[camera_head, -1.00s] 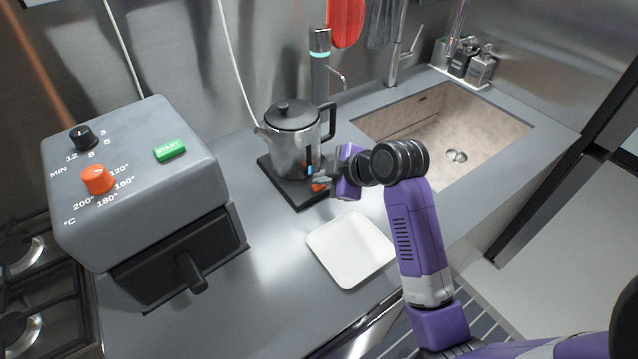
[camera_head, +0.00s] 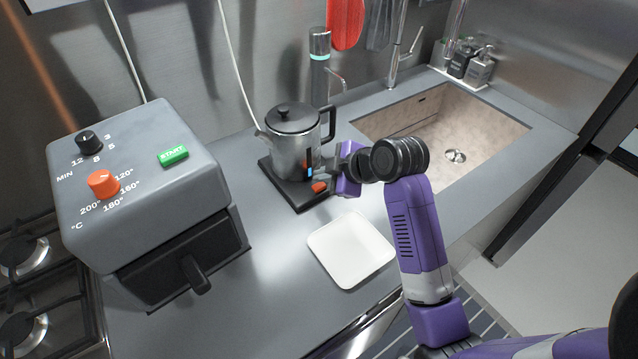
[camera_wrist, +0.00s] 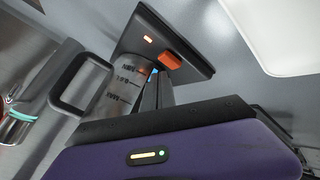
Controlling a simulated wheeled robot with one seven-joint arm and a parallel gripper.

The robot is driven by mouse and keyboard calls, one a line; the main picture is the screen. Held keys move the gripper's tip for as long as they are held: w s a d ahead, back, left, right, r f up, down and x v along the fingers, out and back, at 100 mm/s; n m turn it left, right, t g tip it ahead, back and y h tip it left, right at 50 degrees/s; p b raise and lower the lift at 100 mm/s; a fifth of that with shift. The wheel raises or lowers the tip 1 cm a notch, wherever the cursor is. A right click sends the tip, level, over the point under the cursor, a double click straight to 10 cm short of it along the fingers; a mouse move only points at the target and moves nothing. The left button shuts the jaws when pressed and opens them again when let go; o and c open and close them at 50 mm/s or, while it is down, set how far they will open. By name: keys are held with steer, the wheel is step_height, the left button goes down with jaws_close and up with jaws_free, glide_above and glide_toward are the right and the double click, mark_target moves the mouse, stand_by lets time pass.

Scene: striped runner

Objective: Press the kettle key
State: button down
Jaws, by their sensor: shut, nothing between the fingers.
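The kettle (camera_head: 292,148), grey metal with a black lid and handle, stands on its black base (camera_head: 298,196). The orange kettle key (camera_head: 319,187) is at the base's near right corner. In the wrist view the key (camera_wrist: 169,60) is in plain sight on the base (camera_wrist: 155,30), with a small orange light glowing beside it. The kettle's level window shows blue in the head view. My gripper (camera_head: 332,176) is shut and empty, just right of the key and apart from it in the head view. In the wrist view its fingertips (camera_wrist: 154,84) point towards the base.
A white square dish (camera_head: 350,249) lies on the counter in front of the base. A grey appliance with knobs and a green START button (camera_head: 173,155) stands at left.

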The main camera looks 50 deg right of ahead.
mark_target(322, 188)
step_height(322, 188, up, 5)
steer(key=p, duration=0.4)
steer(key=shift+r+p, duration=0.1)
steer(key=shift+p, duration=0.25)
stand_by(0.7)
